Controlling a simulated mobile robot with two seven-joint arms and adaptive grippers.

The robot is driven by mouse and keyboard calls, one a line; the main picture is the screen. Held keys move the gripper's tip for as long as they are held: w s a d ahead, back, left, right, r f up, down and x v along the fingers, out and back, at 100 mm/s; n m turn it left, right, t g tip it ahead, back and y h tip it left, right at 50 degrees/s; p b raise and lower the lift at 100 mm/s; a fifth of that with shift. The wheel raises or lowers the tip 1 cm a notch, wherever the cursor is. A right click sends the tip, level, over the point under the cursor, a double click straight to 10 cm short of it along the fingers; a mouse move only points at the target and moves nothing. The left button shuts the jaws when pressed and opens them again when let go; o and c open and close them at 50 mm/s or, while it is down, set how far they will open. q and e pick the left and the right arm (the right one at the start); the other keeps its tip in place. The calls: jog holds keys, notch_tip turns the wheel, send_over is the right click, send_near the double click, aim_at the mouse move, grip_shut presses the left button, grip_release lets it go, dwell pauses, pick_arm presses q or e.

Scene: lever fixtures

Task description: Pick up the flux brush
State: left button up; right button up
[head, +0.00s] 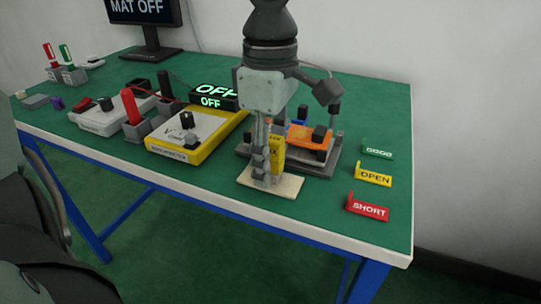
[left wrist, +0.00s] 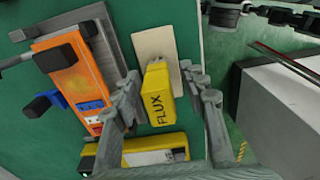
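The flux brush shows as a yellow block marked FLUX (left wrist: 157,95) in the left wrist view. It stands at a beige pad (left wrist: 155,45); in the head view the yellow block (head: 277,152) is partly hidden behind my gripper and the pad (head: 287,188) lies near the table's front edge. My left gripper (head: 263,178) points down over the pad. In the left wrist view its fingers (left wrist: 160,80) are apart, one on each side of the yellow block. A gap shows on the right finger's side; contact on the left side is unclear. The brush's far end is hidden.
An orange board on a grey fixture (head: 325,159) stands close behind the gripper. A yellow tester (head: 183,146) is to its left. GOOD (head: 377,153), OPEN (head: 373,176) and SHORT (head: 368,207) markers lie right. Dark jointed parts, perhaps my right arm, show in the left wrist view's top right.

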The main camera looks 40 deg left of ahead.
pick_arm(q)
grip_shut()
